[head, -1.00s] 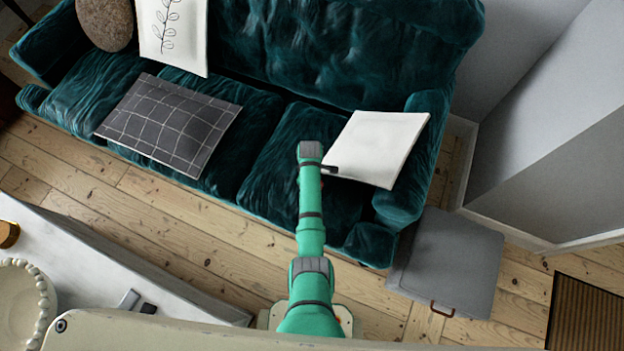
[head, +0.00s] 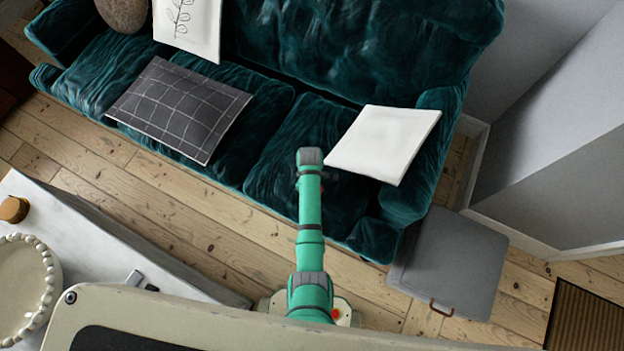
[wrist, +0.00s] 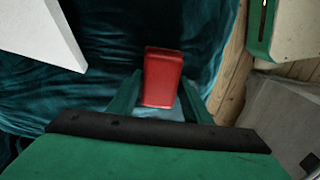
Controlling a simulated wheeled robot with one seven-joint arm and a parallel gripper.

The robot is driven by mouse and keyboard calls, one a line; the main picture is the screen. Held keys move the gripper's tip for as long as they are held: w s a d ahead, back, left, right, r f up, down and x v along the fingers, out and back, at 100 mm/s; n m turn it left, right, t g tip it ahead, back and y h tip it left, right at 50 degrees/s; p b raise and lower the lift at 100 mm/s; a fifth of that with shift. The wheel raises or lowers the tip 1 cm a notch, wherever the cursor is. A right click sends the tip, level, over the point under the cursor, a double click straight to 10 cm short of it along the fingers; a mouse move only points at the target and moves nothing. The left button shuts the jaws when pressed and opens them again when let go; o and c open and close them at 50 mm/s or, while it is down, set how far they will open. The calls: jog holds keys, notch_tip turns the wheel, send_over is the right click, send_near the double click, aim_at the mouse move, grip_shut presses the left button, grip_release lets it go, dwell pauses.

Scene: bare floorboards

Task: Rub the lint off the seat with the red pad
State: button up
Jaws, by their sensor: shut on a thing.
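The red pad (wrist: 162,78) is between the two green fingers of my gripper (wrist: 160,88) in the wrist view, and the gripper is shut on it. The pad is over the dark teal seat (wrist: 105,95) of the sofa; whether it touches the fabric I cannot tell. A pale patch (wrist: 160,113) shows just below the pad, partly hidden by my gripper; it may be lint. In the head view my arm reaches over the front of the right-hand seat (head: 270,165), and its end hides the fingers and most of the area under them.
A white cushion (head: 385,143) lies right of my arm, against the sofa's right arm. A dark checked cushion (head: 180,108) lies on the left seats. A grey ottoman (head: 450,262) stands at the right front. A white table (head: 90,240) is at lower left.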

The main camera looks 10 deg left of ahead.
jog(key=shift+s, duration=0.15)
jog(key=shift+s+a+f, duration=0.1)
jog(key=shift+s+a, duration=0.2)
jog(key=shift+s, duration=0.25)
jog(key=shift+s+a+f, duration=0.1)
jog(key=shift+s+a, duration=0.1)
jog(key=shift+s, duration=0.95)
jog(key=shift+w+r, duration=0.1)
jog(key=shift+r, duration=2.95)
jog(key=shift+r, duration=0.1)
jog(key=shift+w+r, duration=0.1)
jog(key=shift+r, duration=1.3)
